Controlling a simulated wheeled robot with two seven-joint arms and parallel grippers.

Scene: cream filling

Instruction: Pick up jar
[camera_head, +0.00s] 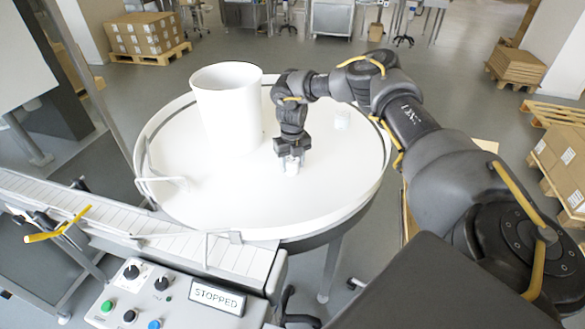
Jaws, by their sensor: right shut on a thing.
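A small white jar (291,167) stands upright on the round white table (215,205), near its middle. My right gripper (291,157) comes down on it from above and is shut on its upper part, hiding the top. I cannot tell whether the jar touches the table or hangs just above it. My left gripper is not in view.
A large white bucket (228,105) stands on the table left of the gripper. A conveyor (130,222) meets the table's front left edge behind a control panel (175,303) with a "STOPPED" sign. A raised rim (147,150) and guide rails border the table. The table's front is clear.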

